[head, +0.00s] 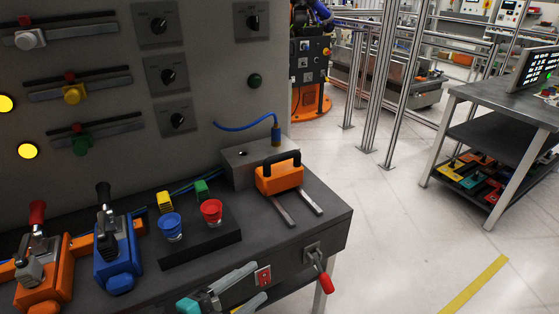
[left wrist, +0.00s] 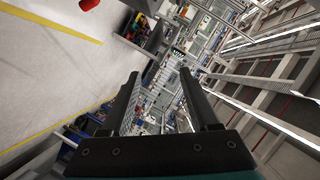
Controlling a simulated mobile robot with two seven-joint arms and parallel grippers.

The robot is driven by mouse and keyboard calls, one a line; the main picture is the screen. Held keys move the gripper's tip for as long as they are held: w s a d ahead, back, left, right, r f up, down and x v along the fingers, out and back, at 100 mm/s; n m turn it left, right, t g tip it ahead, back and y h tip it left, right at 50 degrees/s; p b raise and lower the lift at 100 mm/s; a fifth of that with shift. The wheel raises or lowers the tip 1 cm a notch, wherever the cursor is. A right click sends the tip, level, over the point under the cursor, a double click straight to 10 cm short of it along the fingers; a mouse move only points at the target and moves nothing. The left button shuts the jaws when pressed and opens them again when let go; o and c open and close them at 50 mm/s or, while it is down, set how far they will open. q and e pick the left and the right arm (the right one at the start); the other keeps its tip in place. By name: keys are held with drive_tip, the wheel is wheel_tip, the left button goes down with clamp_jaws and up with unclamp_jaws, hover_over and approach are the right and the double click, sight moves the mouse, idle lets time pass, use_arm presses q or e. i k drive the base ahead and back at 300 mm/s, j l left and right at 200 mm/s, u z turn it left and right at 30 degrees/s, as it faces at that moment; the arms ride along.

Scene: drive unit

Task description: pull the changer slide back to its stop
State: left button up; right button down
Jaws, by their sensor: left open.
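The changer slide appears to be the orange block (head: 280,177) with a black arched handle (head: 281,158). It sits at the back end of two parallel grey rails (head: 297,206), close in front of a grey housing (head: 240,163); I cannot tell if they touch. The rails are bare in front of the block. My left gripper (head: 258,282) is at the bottom of the head view, in front of the bench edge, well apart from the slide. Its jaws are open and empty, as the left wrist view (left wrist: 158,78) also shows. My right gripper is not in view.
Blue and red buttons (head: 211,211) and orange and blue toggle clamps (head: 117,250) stand left of the slide. A blue cable (head: 240,127) runs to the housing.

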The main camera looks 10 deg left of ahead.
sight(278, 173)
drive_tip(key=i+j, duration=0.15)
drive_tip(key=i, duration=0.2)
drive_tip(key=i+j, duration=0.15)
drive_tip(key=i, duration=0.25)
drive_tip(key=i+j, duration=0.15)
drive_tip(key=i, duration=0.2)
